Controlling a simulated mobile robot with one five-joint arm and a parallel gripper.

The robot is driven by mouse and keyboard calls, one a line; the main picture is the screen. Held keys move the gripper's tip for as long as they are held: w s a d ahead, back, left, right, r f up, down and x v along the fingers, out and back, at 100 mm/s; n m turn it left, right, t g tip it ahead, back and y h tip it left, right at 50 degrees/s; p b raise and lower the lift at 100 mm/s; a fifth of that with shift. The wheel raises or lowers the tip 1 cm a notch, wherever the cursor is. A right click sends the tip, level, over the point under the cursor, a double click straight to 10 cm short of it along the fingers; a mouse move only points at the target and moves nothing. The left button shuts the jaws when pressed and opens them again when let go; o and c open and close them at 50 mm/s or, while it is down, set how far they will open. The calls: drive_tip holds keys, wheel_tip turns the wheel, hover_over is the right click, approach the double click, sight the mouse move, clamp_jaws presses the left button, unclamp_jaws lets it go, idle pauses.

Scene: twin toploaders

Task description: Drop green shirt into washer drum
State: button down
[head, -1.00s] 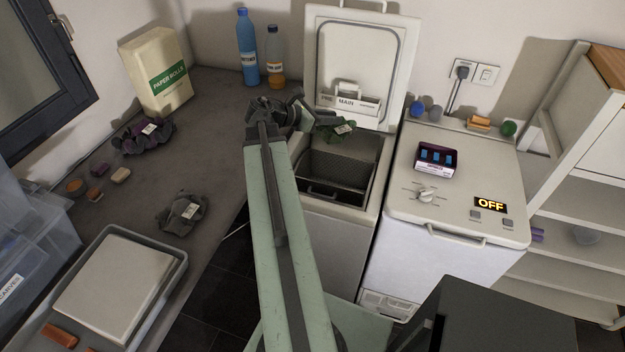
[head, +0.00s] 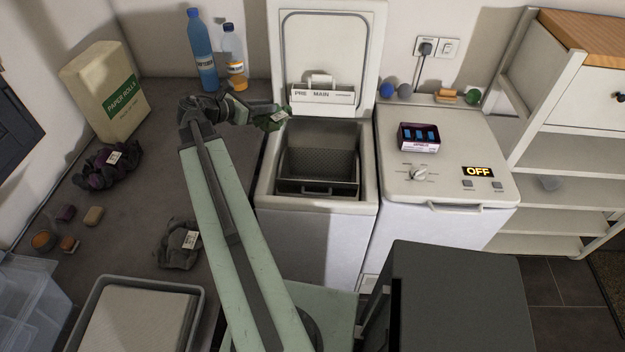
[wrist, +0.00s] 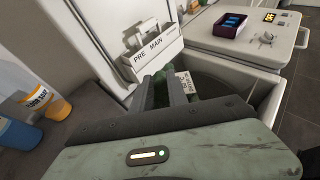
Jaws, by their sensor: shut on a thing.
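My gripper (head: 266,112) is shut on a small dark green shirt (head: 273,122) with a white tag. In the head view the shirt appears at the back left corner of the open top-loading washer (head: 265,190), left of the drum opening. The dark perforated washer drum (head: 318,168) looks open and empty under the raised lid (head: 330,45). In the wrist view the green shirt (wrist: 160,90) shows between my fingers, its tag (wrist: 186,84) to the right, in front of the detergent drawer. Much of the shirt is hidden by the fingers.
A detergent drawer (head: 322,94) marked PRE and MAIN sits under the lid. A second machine (head: 450,165) reading OFF stands right, with a small box (head: 419,137) on top. Dark garments lie on the counter.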

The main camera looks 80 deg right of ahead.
sight(289, 121)
drive_tip(key=shift+m+g+y, duration=0.6)
drive_tip(key=shift+y, duration=0.1)
drive_tip(key=s+d+f+b, duration=0.1)
drive_tip(key=s+f+b, duration=0.1)
drive_tip(key=s+d+f+b, duration=0.1)
drive_tip(key=s+f+b, duration=0.1)
drive_tip(key=s+d+f+b, duration=0.1)
drive_tip(key=s+f+b, duration=0.1)
drive_tip(key=shift+s+d+f, duration=0.1)
drive_tip(key=shift+s+f, duration=0.05)
drive_tip(key=shift+f, duration=0.25)
drive_tip(key=s+d+f+m+g+y+b, duration=0.1)
drive_tip(key=s+d+f+m+b, duration=0.1)
drive_tip(key=s+f+b, duration=0.7)
wheel_tip(289, 121, down, 2)
drive_tip(key=d+b, duration=0.1)
drive_tip(key=b, duration=0.2)
drive_tip(key=shift+s+f+g, duration=0.2)
drive_tip(key=shift+s+g, duration=0.1)
drive_tip(key=c, duration=1.2)
unclamp_jaws()
drive_tip(key=shift+y, duration=0.3)
drive_tip(key=p+v, duration=0.3)
drive_tip(key=v, duration=0.4)
drive_tip(key=shift+w+a+r, duration=0.15)
drive_tip(key=shift+w+a, duration=0.1)
drive_tip(key=shift+a, duration=0.05)
